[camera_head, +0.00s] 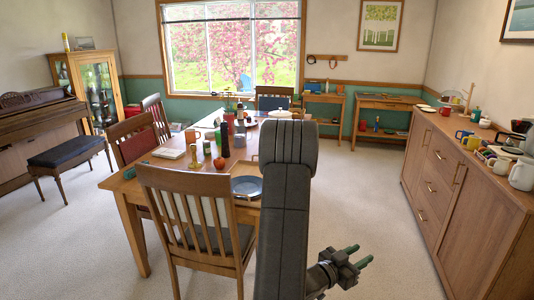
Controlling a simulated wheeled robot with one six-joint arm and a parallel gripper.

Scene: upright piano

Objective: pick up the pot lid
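I cannot make out the pot lid for certain at this size. Small items crowd the dining table and the sideboard, and my dark arm hides part of the table. My gripper (364,252) is at the lower right, over the carpet between the table and the sideboard. Its two greenish fingers point right and are apart, with nothing between them. It is away from every object in view.
The dining table (120,184) holds a blue plate (246,187), a red apple (219,163) and bottles. A chair (195,212) stands at its near side. The sideboard (477,208) lines the right wall, with a white jug (522,174). Carpet between them is clear.

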